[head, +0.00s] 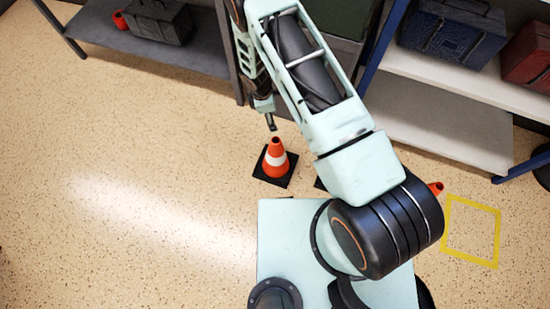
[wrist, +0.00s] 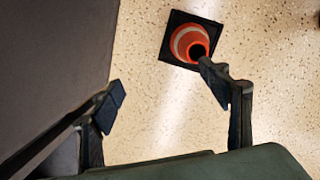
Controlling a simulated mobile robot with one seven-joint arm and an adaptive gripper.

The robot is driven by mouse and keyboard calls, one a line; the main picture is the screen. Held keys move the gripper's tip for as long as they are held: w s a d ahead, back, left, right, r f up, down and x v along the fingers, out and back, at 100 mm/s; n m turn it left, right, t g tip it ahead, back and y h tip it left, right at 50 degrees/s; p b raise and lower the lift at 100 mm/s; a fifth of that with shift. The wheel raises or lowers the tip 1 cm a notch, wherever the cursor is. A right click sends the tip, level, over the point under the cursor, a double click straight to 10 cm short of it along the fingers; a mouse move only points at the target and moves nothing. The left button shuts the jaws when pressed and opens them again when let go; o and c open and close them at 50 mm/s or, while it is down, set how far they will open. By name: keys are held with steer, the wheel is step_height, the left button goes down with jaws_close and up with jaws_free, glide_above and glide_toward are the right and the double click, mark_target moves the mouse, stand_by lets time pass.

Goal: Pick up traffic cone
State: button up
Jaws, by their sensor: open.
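An orange traffic cone (head: 276,158) with a white band and a black square base stands upright on the floor, left of my arm in the head view. The wrist view shows the cone (wrist: 188,42) from above, near the top and right of centre. My gripper (wrist: 165,85) is open with nothing between its fingers. Its right fingertip overlaps the cone's lower edge in the picture; I cannot tell whether they touch. In the head view my gripper (head: 271,120) hangs just above the cone, mostly hidden by my arm.
A second orange cone (head: 436,188) shows partly behind my arm. A yellow square (head: 498,235) is marked on the floor at right. Shelves (head: 440,115) with toolboxes (head: 452,30) stand at the back. A grey shelf (head: 140,45) stands at left. The floor at left is clear.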

steer(key=g, duration=0.1)
glide_above(277, 147)
steer(key=w+a, duration=0.2)
step_height(277, 147, down, 7)
steer(key=shift+n, duration=0.5)
steer(key=shift+w+d+f+b, duration=0.1)
steer(key=shift+d+f+b, duration=0.4)
steer(key=shift+f, duration=1.25)
steer(key=shift+s+d+f+b, duration=0.1)
steer(key=shift+d+f+b, duration=0.15)
steer(key=shift+f+b, duration=1.05)
steer(key=shift+w+d+f+b, duration=0.1)
steer(key=shift+d+f, duration=0.25)
steer(key=shift+f, duration=1.9)
steer(key=shift+c, duration=0.5)
steer(key=shift+r, duration=0.1)
jaws_close()
